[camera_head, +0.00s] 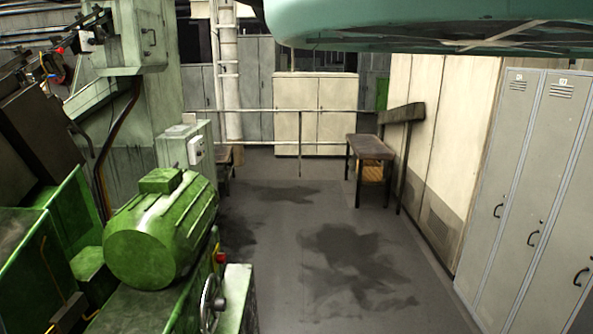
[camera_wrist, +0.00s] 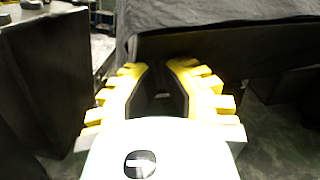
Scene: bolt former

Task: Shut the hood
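My gripper (camera_wrist: 158,70) shows in the wrist view with yellow ridged fingers. A dark gap shows between the fingers, and I see nothing held there. A dark panel (camera_wrist: 230,42) with a lighter upper edge lies just beyond the fingertips; I cannot tell whether it is the hood or whether the fingers touch it. In the head view, a dark slanted cover (camera_head: 38,128) sits on the green machine (camera_head: 92,265) at the far left, cut off by the picture edge. I cannot tell for sure that it is the hood. My gripper is not visible in the head view.
A green motor (camera_head: 160,235) and a handwheel (camera_head: 212,300) are at the near left. Grey lockers (camera_head: 530,190) line the right. A bench (camera_head: 370,148) and a railing (camera_head: 300,110) stand farther back. A teal shape (camera_head: 420,22) overhangs the top right. The stained middle floor (camera_head: 310,220) is clear.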

